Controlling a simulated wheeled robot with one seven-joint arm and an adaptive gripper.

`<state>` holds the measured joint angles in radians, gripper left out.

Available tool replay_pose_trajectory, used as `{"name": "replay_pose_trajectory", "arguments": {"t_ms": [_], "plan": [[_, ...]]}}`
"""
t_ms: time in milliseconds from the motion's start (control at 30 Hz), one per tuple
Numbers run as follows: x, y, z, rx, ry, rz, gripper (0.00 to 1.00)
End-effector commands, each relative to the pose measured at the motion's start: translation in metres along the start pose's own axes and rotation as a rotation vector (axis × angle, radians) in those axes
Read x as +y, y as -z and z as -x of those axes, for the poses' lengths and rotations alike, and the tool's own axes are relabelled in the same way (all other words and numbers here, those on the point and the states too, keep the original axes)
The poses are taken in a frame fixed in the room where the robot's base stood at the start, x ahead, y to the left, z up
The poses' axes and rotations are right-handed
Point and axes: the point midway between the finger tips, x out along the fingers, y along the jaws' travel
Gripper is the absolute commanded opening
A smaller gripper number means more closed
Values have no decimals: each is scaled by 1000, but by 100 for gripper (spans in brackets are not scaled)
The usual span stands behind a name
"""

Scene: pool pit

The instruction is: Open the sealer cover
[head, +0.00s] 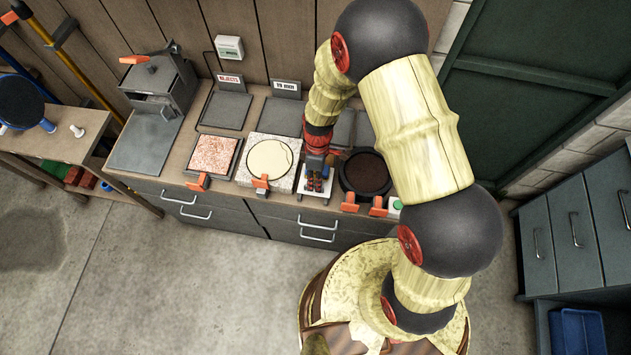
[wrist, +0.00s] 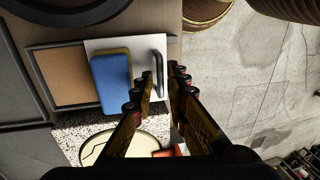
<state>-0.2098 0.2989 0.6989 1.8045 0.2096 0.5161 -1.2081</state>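A grey box-like machine (head: 160,84) with an orange tab stands at the back left of the bench; it may be the sealer, but I see no label on it. Its top part looks tilted, and I cannot tell how far its cover is open. My gripper (head: 318,185) is far to its right, over a small white plate. Beyond the fingertips, the white plate (wrist: 123,49) carries a blue pad (wrist: 111,81) and a dark bar handle (wrist: 159,73).
A pink speckled slab (head: 214,154), a cream disc (head: 270,158) and a dark round pan (head: 367,173) lie along the bench (head: 180,165). Orange tabs stick out at its front. A side table (head: 50,150) stands left, drawers (head: 570,240) right. Floor in front is clear.

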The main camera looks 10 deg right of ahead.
Motion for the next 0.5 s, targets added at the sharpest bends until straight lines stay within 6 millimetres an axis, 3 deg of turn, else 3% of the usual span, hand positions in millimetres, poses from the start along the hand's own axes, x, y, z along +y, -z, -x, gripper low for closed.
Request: {"name": "replay_pose_trajectory", "arguments": {"t_ms": [233,500], "plan": [[0,0,-1,0,0,0,15],[0,0,-1,0,0,0,0]]}}
